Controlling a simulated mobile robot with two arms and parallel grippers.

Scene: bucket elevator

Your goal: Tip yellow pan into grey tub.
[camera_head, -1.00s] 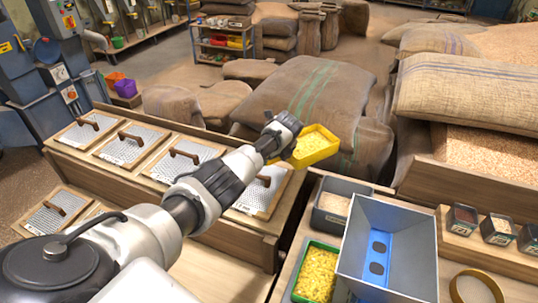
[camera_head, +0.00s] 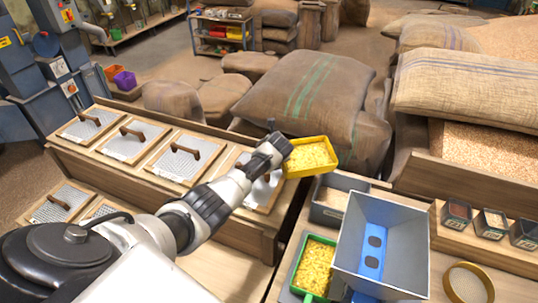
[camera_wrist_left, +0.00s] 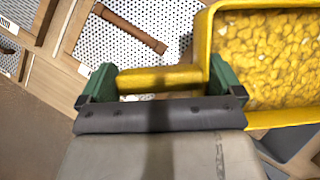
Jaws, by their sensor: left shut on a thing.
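The yellow pan (camera_head: 312,157) is full of yellow kernels and looks roughly level. It is held in the air near the right end of the screen bench. My left gripper (camera_head: 276,150) is shut on its handle. In the left wrist view the green fingers (camera_wrist_left: 160,82) sit at both ends of the yellow handle, with the pan (camera_wrist_left: 205,55) at the right. A small dark grey tub (camera_head: 325,214) with pale contents stands below and right of the pan, partly hidden by a hopper. My right gripper is not in view.
The large light grey hopper (camera_head: 405,247), blue inside, stands in front of the grey tub. A green tub (camera_head: 297,282) of yellow kernels is left of it. Framed screens (camera_head: 180,158) with handles lie on the bench. Small jars (camera_head: 490,222) and a sieve (camera_head: 468,283) are right. Sacks (camera_head: 310,95) fill the back.

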